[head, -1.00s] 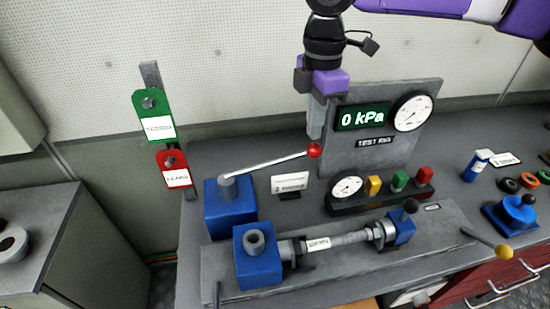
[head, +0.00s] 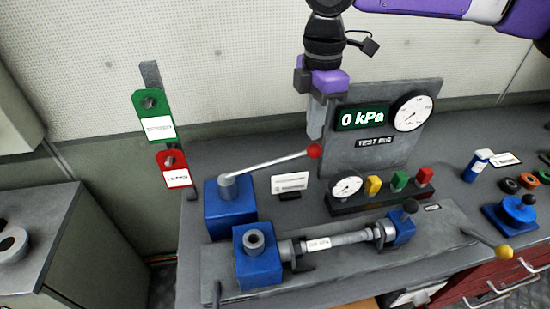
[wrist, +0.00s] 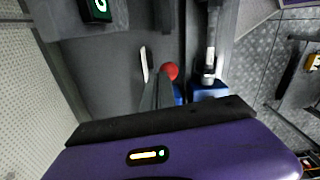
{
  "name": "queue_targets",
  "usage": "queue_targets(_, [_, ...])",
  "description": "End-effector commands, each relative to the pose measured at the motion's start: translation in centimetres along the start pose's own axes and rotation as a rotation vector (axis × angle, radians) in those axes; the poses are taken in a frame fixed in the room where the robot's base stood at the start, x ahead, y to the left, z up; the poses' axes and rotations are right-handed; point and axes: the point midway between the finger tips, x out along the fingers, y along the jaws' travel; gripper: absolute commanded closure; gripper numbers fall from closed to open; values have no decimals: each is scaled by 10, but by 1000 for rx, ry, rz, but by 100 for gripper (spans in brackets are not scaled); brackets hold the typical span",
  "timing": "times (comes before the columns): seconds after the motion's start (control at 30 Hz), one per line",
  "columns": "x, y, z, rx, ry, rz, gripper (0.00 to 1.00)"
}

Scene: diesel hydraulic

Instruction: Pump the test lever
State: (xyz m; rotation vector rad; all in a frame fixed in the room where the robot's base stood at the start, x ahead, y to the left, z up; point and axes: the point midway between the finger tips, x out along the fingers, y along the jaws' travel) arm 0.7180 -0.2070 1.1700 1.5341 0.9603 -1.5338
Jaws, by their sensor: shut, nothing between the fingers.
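The test lever (head: 268,164) is a grey rod with a red ball (head: 314,151) at its end. It rises slightly to the right from a blue pump block (head: 230,203) at the left of the bench. My gripper (head: 315,135) is shut and empty and points down, with its fingertips just above or beside the red ball. I cannot tell whether they touch. In the wrist view the red ball (wrist: 170,70) shows right beside the fingers (wrist: 155,95). The green display (head: 363,117) on the grey panel reads 0 kPa.
A blue block with a cylinder rig (head: 258,259) lies in front of the lever. A small white label card (head: 289,184) stands right of the pump. A valve block with yellow, green and red knobs (head: 380,196) and the test rig panel (head: 425,155) stand behind.

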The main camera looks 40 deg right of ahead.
Motion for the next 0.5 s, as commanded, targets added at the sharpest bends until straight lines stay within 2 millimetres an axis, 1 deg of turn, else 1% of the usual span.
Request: queue_targets(0.5, [5,0,0,0,0,0,100])
